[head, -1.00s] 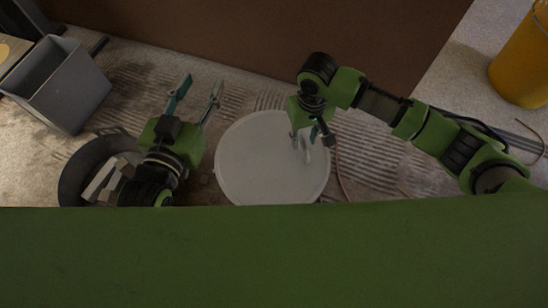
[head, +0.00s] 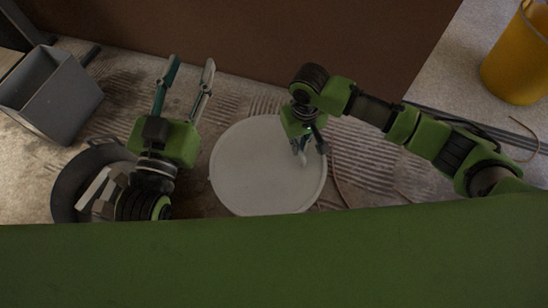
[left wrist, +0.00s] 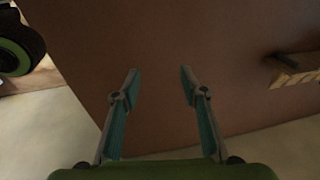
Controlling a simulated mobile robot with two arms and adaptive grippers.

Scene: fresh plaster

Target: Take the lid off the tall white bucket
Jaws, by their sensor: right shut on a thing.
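The white lid (head: 262,172) shows from above in the head view as a large pale disc in the middle. The bucket's walls are hidden beneath it, so I cannot tell whether the lid is still seated. My right gripper (head: 309,150) is over the lid's upper right part, shut on what looks like the lid's small handle, mostly hidden by the fingers. My left gripper (head: 187,75) is open and empty, left of the lid and apart from it, its fingers pointing to the far side. Its open fingers also show in the left wrist view (left wrist: 158,88).
A grey bin (head: 52,98) stands at the left and a dark round tub (head: 72,190) stands below it, partly behind my left arm. A yellow bucket (head: 517,65) is at the far right. A brown panel (head: 250,40) closes off the back.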

